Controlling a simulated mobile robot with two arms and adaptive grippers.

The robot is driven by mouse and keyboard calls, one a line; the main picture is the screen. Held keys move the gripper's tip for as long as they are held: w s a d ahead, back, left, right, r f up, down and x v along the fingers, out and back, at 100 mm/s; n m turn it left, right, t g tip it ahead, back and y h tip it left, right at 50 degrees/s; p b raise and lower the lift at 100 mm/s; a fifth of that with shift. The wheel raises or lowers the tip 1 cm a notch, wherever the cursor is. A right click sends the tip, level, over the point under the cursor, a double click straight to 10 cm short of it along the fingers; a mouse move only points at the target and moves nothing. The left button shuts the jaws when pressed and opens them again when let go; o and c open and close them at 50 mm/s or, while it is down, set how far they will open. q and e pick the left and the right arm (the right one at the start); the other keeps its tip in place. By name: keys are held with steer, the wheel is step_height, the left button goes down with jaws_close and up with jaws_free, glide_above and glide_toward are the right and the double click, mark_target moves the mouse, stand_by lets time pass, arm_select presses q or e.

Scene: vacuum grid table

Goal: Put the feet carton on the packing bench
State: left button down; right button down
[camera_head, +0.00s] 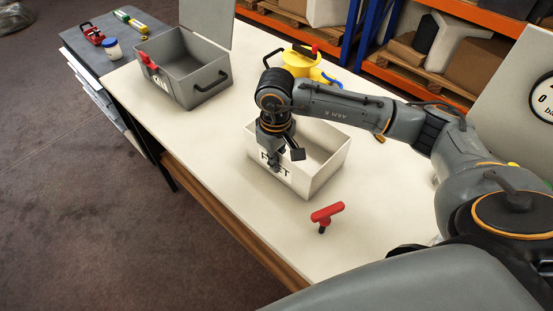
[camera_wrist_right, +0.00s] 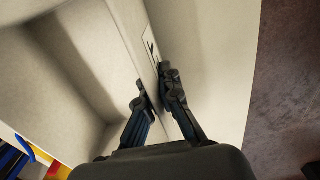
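The feet carton (camera_head: 325,178) is an open white box on a cream-topped table, its front label partly covered by my gripper. My right gripper (camera_head: 284,157) reaches down over its front wall, one finger inside and one outside. In the right wrist view the carton (camera_wrist_right: 60,75) fills the left side, and the fingertips of my right gripper (camera_wrist_right: 156,95) close in on both faces of the wall near the label. The carton seems to rest on the table. My left gripper is not in view. I cannot tell which surface is the packing bench.
A red-handled tool (camera_head: 327,214) lies in front of the carton. A grey lidded box (camera_head: 190,72) and a yellow object (camera_head: 298,64) stand behind. A dark side table (camera_head: 85,42) holds small items at back left. Loaded shelves (camera_head: 357,64) stand behind. The cream table's (camera_head: 205,140) left part is clear.

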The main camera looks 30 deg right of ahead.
steer(key=shift+f, duration=0.2)
steer(key=c, duration=1.5)
jaws_free()
steer(key=shift+r, duration=0.1)
steer(key=shift+r, duration=0.3)
step_height(320, 180, up, 11)
steer(key=b, duration=0.2)
steer(key=shift+f+b, duration=0.2)
steer(key=shift+b, duration=0.15)
steer(key=shift+r, duration=0.55)
steer(key=shift+a, duration=0.1)
